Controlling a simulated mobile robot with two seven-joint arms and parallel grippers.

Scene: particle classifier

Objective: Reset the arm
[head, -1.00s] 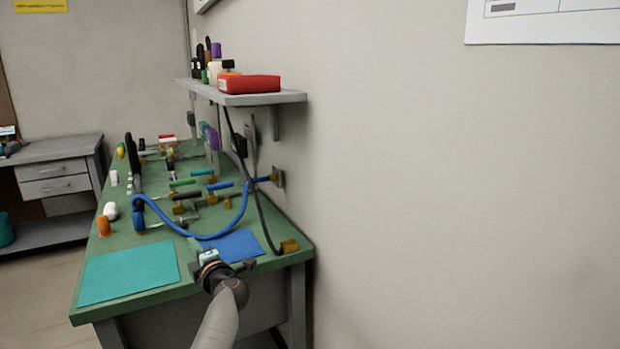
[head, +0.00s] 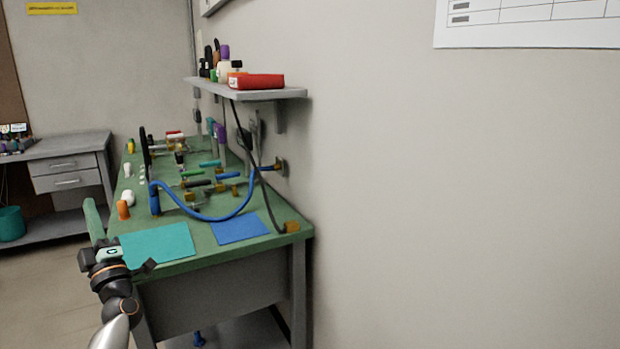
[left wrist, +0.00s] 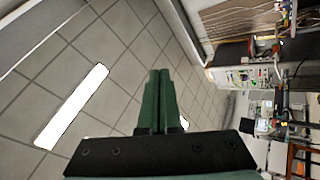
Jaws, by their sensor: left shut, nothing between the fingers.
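My left arm comes in at the lower left of the head view, and its gripper (head: 94,222) is just left of the green workbench (head: 185,266), beside its near left corner. The green fingers point away from me and upward in the picture. In the left wrist view the two fingers (left wrist: 158,100) lie together with nothing between them. My right gripper is in neither view.
A teal mat (head: 160,245) and a blue mat (head: 240,228) lie on the bench's near end. A blue hose (head: 205,216) and several fittings are behind them. A shelf (head: 250,95) holds a red box (head: 256,81).

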